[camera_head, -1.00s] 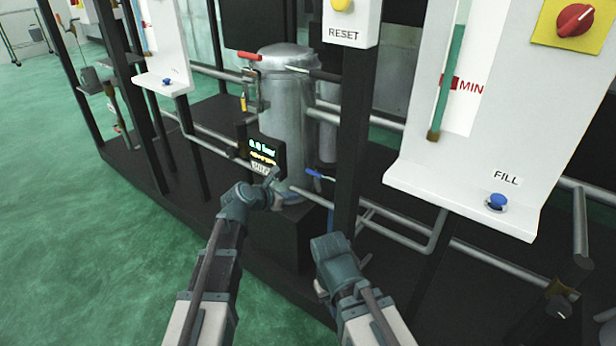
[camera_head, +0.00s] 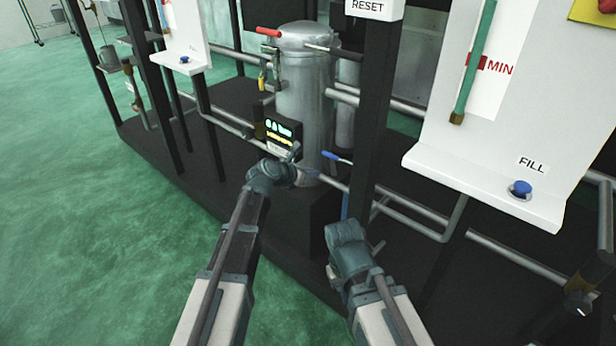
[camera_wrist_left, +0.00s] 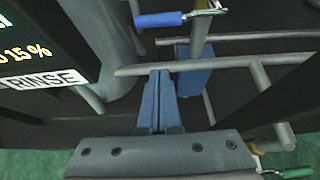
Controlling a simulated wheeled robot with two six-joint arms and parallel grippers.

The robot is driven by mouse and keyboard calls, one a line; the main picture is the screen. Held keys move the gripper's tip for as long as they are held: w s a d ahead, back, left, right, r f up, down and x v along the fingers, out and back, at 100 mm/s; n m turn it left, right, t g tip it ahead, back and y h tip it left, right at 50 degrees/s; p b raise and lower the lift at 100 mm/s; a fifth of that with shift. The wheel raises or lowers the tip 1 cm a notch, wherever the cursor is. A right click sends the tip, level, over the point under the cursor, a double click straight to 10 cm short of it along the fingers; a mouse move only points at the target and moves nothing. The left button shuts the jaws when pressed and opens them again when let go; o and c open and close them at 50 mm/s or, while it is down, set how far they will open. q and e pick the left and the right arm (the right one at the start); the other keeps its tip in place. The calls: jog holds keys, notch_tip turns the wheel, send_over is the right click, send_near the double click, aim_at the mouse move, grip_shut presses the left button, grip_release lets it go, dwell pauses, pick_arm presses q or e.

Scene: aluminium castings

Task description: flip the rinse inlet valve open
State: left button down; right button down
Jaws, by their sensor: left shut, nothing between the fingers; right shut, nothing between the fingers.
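A blue lever handle (camera_head: 337,156) sits on the pipework just right of the metal tank's base; it also shows at the top of the left wrist view (camera_wrist_left: 158,19), lying roughly crosswise. A sign reading RINSE (camera_wrist_left: 45,80) is under a lit display (camera_head: 283,130). My left gripper (camera_head: 294,152) is in front of the tank, below the display and left of the blue handle, apart from it. Its blue fingers (camera_wrist_left: 160,75) are together and empty, near a grey crosswise pipe. My right gripper (camera_head: 376,248) is shut, lower and to the right; its fingertips are small and hard to see.
The metal tank (camera_head: 304,95) carries a red handle (camera_head: 268,32) at its upper left. A dark post (camera_head: 374,110) stands right of the blue handle. A white FILL panel (camera_head: 485,175) and grey pipes are at right. Green floor is clear at left.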

aim_at(338, 159)
pick_arm(q)
jog(key=b+x, duration=0.3)
jog(key=x, duration=0.3)
jog(key=r+p, duration=0.2)
jog(key=p, duration=0.1)
jog(key=r+p, duration=0.1)
jog(key=r, duration=0.1)
jog(key=shift+w+d+p, duration=0.25)
jog(key=shift+w+p, duration=0.05)
jog(key=shift+r, duration=0.25)
